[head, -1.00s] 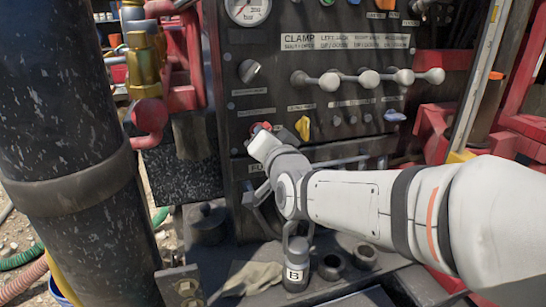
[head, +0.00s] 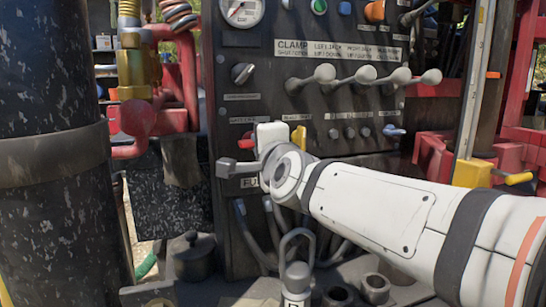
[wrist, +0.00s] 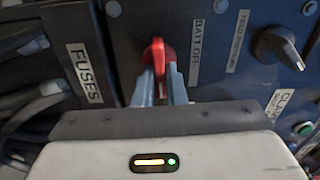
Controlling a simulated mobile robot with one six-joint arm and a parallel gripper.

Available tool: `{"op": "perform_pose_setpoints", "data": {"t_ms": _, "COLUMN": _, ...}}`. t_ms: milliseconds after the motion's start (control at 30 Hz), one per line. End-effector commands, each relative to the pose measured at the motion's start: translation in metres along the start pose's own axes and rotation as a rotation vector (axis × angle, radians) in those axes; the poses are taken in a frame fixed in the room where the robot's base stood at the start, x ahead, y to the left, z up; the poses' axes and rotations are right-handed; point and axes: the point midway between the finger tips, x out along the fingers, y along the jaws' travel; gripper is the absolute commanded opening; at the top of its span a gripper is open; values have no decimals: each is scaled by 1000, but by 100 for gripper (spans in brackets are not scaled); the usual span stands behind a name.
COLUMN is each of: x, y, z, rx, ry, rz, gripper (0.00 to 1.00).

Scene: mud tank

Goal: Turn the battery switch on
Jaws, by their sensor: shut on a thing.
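The battery switch is a red handle (wrist: 157,55) on the dark panel in the wrist view, beside a label that reads BATT OFF. My gripper (wrist: 160,88) has its two blue-grey fingers on either side of the handle, shut on it. The handle's top stands up between the fingertips; its lower part is hidden. In the head view my white gripper (head: 270,135) is against the lower left of the panel, and only a sliver of red shows beside it.
A FUSES label (wrist: 85,72) and a black rotary knob (wrist: 278,47) flank the switch. In the head view, a yellow knob (head: 299,136) is close to my gripper. Levers (head: 325,73) stick out above, and cables (head: 265,225) hang below.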

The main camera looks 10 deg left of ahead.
Motion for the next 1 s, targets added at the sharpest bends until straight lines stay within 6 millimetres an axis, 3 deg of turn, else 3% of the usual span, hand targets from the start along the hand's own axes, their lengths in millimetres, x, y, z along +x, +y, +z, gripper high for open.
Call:
{"op": "perform_pose_setpoints", "data": {"t_ms": 667, "x": 0, "y": -5, "z": -1, "rx": 67, "ry": 4, "rz": -10, "gripper": 0}}
{"op": "perform_pose_setpoints", "data": {"t_ms": 700, "x": 0, "y": -5, "z": -1, "rx": 67, "ry": 4, "rz": -10, "gripper": 12}}
{"op": "perform_pose_setpoints", "data": {"t_ms": 1000, "x": 0, "y": -2, "z": -1, "rx": 65, "ry": 2, "rz": -5, "gripper": 33}}
